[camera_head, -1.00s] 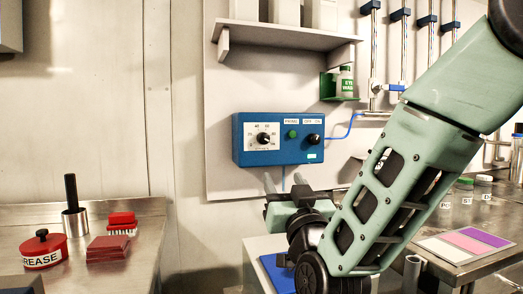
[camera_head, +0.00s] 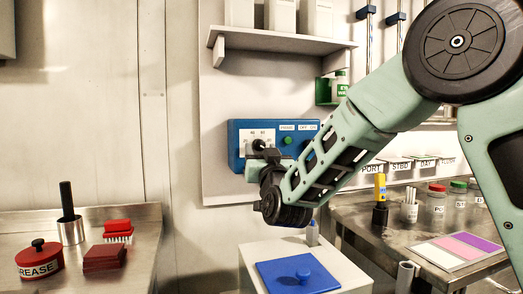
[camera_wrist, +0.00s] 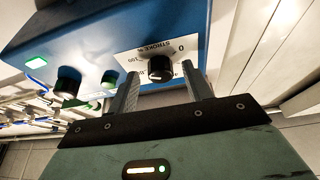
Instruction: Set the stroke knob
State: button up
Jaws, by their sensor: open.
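The stroke knob is a black round knob (camera_wrist: 160,69) on a white scale plate (camera_wrist: 165,52) marked STROKE %, on the front of a blue control box (camera_head: 236,140). In the head view the knob (camera_head: 258,145) is partly hidden by my gripper. My gripper (camera_wrist: 162,88) is open in the wrist view. Its two fingers stand to either side of the knob, with the knob between their tips in the picture. I see no clear contact. In the head view my gripper (camera_head: 262,158) is right in front of the box.
The box also carries a green button (camera_head: 287,140) and a second dark knob (camera_wrist: 68,82). A shelf (camera_head: 280,40) overhangs the box. Below stands a white cabinet with a blue lid (camera_head: 270,272). A bench with a red grease tin (camera_head: 39,262) is at the left.

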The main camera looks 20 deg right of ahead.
jog(key=shift+w, duration=0.1)
jog(key=c, duration=1)
jog(key=shift+n, duration=0.4)
